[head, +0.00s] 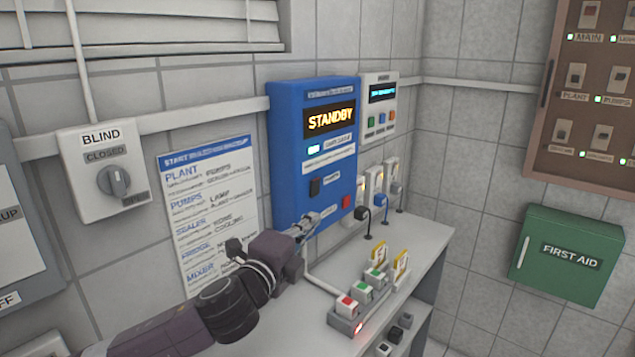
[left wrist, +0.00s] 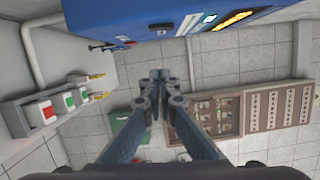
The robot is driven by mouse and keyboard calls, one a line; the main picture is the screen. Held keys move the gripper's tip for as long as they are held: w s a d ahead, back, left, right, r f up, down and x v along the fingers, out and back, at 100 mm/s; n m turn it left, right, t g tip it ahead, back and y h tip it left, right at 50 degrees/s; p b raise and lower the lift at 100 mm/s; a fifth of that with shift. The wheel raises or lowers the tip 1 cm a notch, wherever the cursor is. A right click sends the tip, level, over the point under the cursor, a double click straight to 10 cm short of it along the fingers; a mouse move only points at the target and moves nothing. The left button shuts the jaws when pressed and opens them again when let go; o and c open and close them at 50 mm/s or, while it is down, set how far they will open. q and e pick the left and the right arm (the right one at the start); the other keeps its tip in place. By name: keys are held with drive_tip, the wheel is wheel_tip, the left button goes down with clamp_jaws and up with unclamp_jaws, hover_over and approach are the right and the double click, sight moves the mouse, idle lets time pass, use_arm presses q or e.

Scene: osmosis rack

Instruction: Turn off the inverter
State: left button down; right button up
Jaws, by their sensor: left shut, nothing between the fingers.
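The inverter is most likely the blue wall box (head: 289,170), whose display (head: 330,120) reads STANDBY. My left gripper (head: 312,220) is shut and empty, close in front of the box's lower part, below the dark switch. I cannot tell whether it touches the box. In the left wrist view the gripper's fingers (left wrist: 159,78) are together, and the blue box (left wrist: 105,20) runs along the top. My right gripper is out of view.
A shelf (head: 425,245) below the box carries a strip with red and green buttons (head: 352,308). Plugs with cables (head: 380,200) line the wall. A BLIND switch (head: 108,170) is at left. A FIRST AID box (head: 568,254) and breaker panel (head: 552,118) are at right.

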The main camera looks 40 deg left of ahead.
sight(316, 187)
use_arm(q)
drive_tip(key=w+a+r+p, duration=0.2)
drive_tip(key=w+a+p, duration=0.2)
drive_tip(key=w, duration=0.6)
drive_tip(key=shift+a+p, duration=0.4)
drive_tip(key=shift+a, duration=0.35)
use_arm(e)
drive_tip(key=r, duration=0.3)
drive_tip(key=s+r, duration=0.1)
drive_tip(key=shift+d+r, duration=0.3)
use_arm(q)
drive_tip(key=shift+w, duration=0.1)
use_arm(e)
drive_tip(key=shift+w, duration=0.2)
